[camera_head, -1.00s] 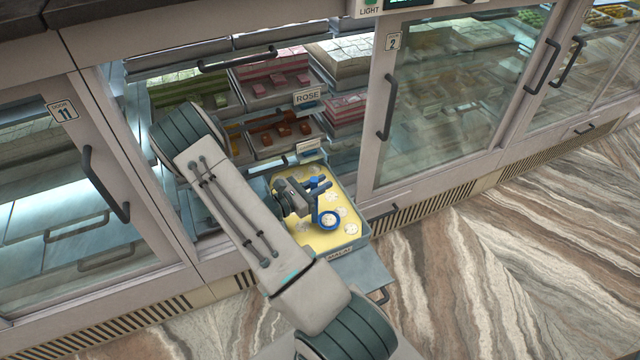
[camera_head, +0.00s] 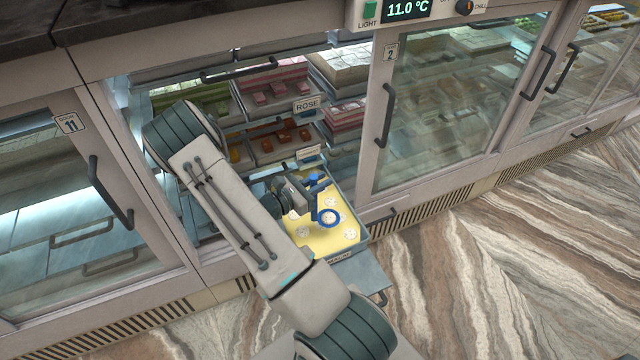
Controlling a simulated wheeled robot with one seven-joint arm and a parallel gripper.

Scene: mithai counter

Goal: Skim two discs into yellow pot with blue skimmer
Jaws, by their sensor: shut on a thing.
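The blue skimmer (camera_head: 329,219) is in my gripper (camera_head: 309,199), which is shut on it. Its ring-shaped head hangs over a tray of yellow liquid (camera_head: 318,242), and a pale disc shows through or within the ring. I cannot tell whether the disc rests on the skimmer. Several pale discs lie in the liquid, one (camera_head: 350,233) right of the ring and one (camera_head: 306,231) to its lower left. My arm hides the left part of the tray. I see no yellow pot in this view.
The tray stands on a pulled-out shelf (camera_head: 367,275) at the open cabinet bay. Above it are trays of sweets with a ROSE label (camera_head: 307,104). A closed glass door (camera_head: 440,110) stands right, door 11 (camera_head: 70,200) left. Striped floor (camera_head: 500,270) is clear.

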